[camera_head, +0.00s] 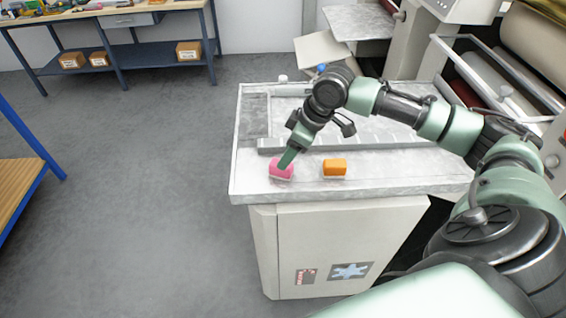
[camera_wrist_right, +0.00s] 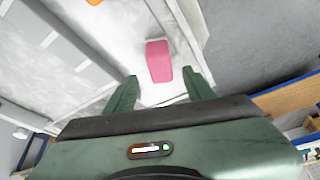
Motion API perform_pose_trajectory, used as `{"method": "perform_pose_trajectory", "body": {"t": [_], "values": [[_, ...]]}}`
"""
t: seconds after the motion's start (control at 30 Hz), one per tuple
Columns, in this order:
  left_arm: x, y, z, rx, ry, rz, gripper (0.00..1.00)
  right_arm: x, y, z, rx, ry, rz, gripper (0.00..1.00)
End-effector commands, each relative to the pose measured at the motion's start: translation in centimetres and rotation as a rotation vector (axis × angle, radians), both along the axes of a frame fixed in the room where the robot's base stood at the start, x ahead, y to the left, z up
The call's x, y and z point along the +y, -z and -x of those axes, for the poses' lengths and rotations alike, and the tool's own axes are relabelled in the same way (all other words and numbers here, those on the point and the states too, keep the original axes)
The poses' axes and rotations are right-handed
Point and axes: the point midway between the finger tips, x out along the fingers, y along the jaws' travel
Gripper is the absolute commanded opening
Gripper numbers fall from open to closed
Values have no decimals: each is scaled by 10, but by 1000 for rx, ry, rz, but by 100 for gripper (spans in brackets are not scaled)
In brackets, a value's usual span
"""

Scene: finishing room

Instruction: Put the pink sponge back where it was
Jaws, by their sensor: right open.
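The pink sponge (camera_head: 281,170) rests on the light grey top of the white cabinet (camera_head: 335,240), near its front left corner. My right gripper (camera_head: 288,158) is just above it, pointing down, and covers part of it in the head view. My left gripper does not show in either view.
An orange sponge (camera_head: 334,168) sits on the same top, to the right of the pink one. A raised grey ledge (camera_head: 345,140) runs behind both. A workbench (camera_head: 110,25) stands far back left. The floor (camera_head: 140,190) left of the cabinet is clear.

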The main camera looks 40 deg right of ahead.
Motion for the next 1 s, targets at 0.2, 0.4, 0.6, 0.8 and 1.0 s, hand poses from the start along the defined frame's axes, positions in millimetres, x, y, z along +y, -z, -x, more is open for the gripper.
{"method": "perform_pose_trajectory", "body": {"t": [0.2, 0.4, 0.6, 0.8, 1.0], "values": [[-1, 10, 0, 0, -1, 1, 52, -11, -39, 13, -2, 0, 3, 54], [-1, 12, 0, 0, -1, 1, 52, -14, -58, 20, -1, 0, 1, 54], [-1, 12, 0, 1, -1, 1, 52, -14, -61, 21, 1, 0, -1, 54], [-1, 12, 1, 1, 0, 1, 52, -14, -61, 20, 1, 0, -1, 54], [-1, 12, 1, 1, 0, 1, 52, -14, -60, 20, 1, 0, -1, 54]]}}
